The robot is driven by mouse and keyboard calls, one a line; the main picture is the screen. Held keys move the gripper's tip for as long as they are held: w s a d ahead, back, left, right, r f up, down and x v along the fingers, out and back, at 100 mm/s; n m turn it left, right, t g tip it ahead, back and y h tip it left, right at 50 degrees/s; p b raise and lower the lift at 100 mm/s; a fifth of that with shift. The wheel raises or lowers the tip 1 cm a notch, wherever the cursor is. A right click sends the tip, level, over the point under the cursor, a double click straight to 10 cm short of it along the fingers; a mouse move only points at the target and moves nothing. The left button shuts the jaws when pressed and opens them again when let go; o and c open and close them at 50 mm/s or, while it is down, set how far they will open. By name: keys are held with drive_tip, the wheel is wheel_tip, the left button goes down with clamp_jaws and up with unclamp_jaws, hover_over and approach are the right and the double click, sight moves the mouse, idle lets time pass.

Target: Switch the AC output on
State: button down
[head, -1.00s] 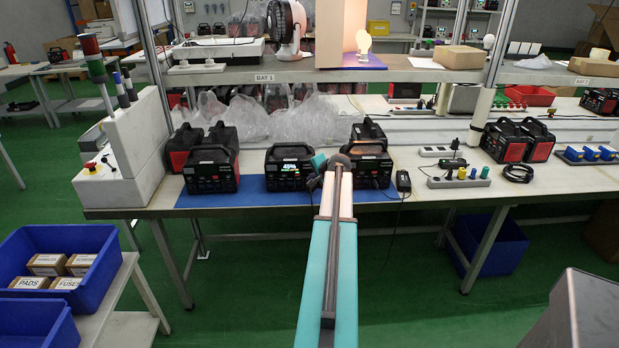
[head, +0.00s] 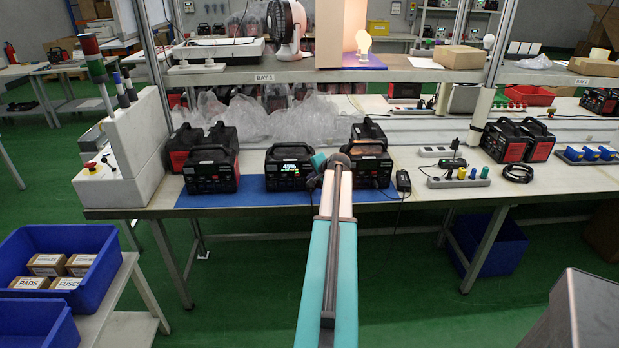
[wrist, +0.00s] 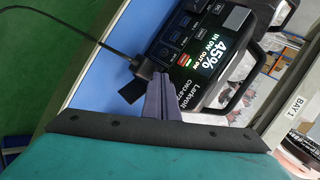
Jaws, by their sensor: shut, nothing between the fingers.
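A black power station (head: 288,170) stands on the blue mat in the middle of the bench. Its lit screen reads 45%, with smaller IN and OUT readings, in the wrist view (wrist: 205,50), where the station appears turned sideways. Small buttons (wrist: 165,50) show beside the screen. My gripper (head: 314,181) is at the right side of the station's front in the head view. In the wrist view its fingers (wrist: 160,93) are together and empty, close in front of the lower panel. They hide part of the front; I cannot tell whether they touch it.
A black cable with a plug (wrist: 143,67) is close to the fingers. Similar power stations stand left (head: 211,170) and right (head: 369,160) on the blue mat (head: 250,200). A shelf (head: 400,72) runs above. A socket strip (head: 458,182) lies farther right.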

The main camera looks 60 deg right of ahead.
drive_tip(key=shift+a, duration=0.1)
idle(0.3)
drive_tip(key=shift+s+a, duration=0.45)
drive_tip(key=shift+a, duration=0.1)
drive_tip(key=shift+a, duration=0.1)
drive_tip(key=s+a, duration=0.2)
drive_tip(key=a, duration=0.1)
drive_tip(key=s+a, duration=0.1)
drive_tip(key=shift+s+a, duration=0.25)
drive_tip(key=shift+a, duration=0.1)
idle(0.5)
idle(0.5)
